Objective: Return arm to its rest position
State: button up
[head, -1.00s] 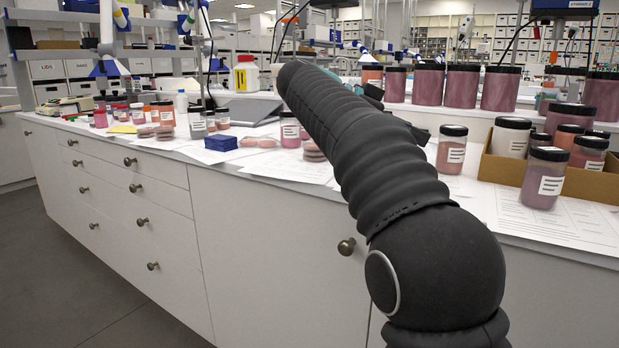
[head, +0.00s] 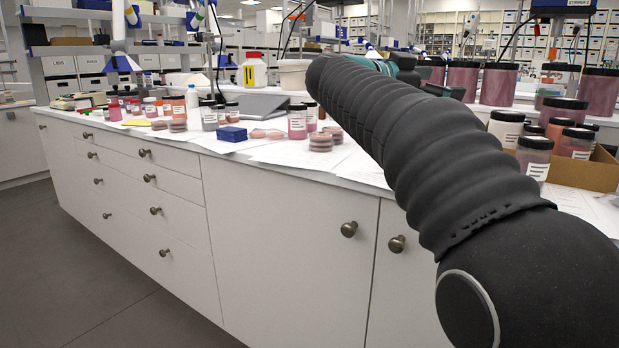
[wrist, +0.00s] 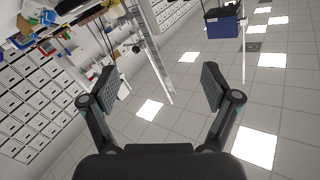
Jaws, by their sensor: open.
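My gripper (wrist: 158,88) shows in the wrist view with its two fingers spread wide and nothing between them. Beyond the fingers are ceiling tiles, light panels and a tilted wall of boxes, with no bench surface under them. In the head view my dark, sleeved arm runs from the lower right up toward the centre, above the front of the bench (head: 290,210).
Labelled jars (head: 297,122), stacked pinkish discs (head: 321,142) and a blue block (head: 231,133) stand left of my arm. A cardboard tray (head: 597,171) with jars is on the right. Large pigment jars (head: 500,84) stand behind. The floor at left is clear.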

jog(key=a+r+n+t+y, duration=0.55)
jog(key=n+t, duration=0.35)
jog(key=t, duration=0.4)
jog(key=s+a+f+n+y, duration=0.5)
jog(key=a+f+n+y, duration=0.25)
jog(key=f+y, duration=0.45)
jog(key=s+d+f+g, duration=0.2)
jog(key=s+f+g, duration=0.4)
jog(key=s+f, duration=0.6)
jog(key=s+d+f+n+g, duration=0.1)
jog(key=s+d+f+g, duration=0.1)
jog(key=s+f+g, duration=0.5)
jog(key=s+f, duration=0.3)
jog(key=f, duration=0.3)
jog(key=s+f, duration=0.2)
jog(key=f, duration=0.4)
jog(key=shift+s+d+f+h, duration=0.2)
jog(key=shift+s+f+h, duration=0.15)
jog(key=shift+s+f, duration=0.05)
